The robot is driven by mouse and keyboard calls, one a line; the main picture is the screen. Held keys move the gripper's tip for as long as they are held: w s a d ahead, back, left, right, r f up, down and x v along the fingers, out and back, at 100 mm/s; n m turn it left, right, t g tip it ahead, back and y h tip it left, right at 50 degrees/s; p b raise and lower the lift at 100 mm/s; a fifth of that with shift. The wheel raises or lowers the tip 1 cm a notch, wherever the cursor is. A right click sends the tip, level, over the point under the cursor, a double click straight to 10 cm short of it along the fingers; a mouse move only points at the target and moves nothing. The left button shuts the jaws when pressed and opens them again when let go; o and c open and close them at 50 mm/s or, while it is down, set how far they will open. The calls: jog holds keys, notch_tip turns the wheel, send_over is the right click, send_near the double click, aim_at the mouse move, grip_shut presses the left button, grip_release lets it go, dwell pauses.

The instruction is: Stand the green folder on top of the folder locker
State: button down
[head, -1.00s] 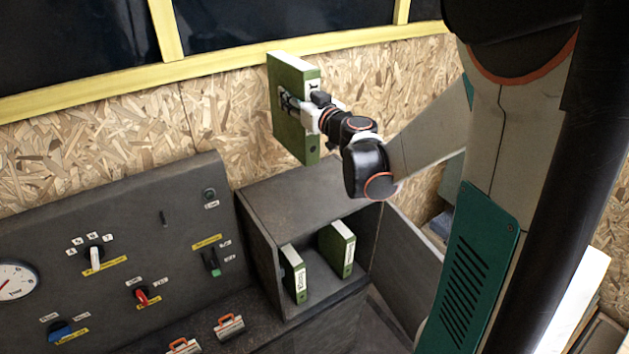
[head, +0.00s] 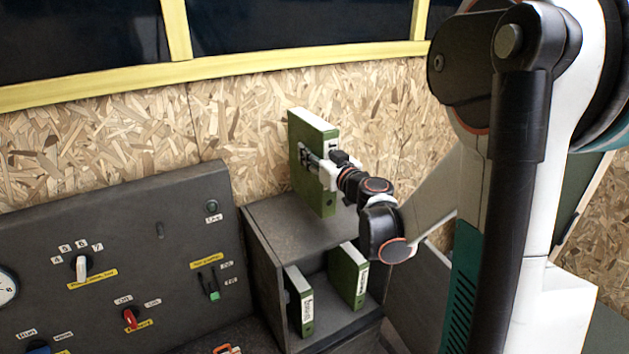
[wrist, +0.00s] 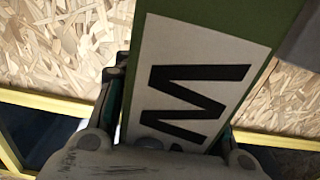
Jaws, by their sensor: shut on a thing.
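The green folder (head: 312,135) is upright, with its white spine label towards my arm. My gripper (head: 311,161) is shut on it from the spine side. In the wrist view the folder's label (wrist: 195,75) with a large black letter fills the middle, between the fingers of my gripper (wrist: 168,125). The folder locker (head: 262,262) is a dark grey open-fronted box. The folder's lower edge is over the locker's top at its back part; I cannot tell whether it touches.
Two more green folders stand inside the locker, one on the left (head: 301,300) and one on the right (head: 349,275). A grey control panel (head: 130,230) with switches stands to the left. A chipboard wall (head: 240,110) is close behind. The locker's front top is bare.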

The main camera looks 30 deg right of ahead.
jog(key=shift+f+b, duration=1.45)
jog(key=shift+f, duration=1)
jog(key=shift+f, duration=0.15)
jog(key=c, duration=1)
grip_release()
jog(key=s, duration=1.2)
jog(key=shift+d+b, duration=0.15)
jog(key=shift+b, duration=0.2)
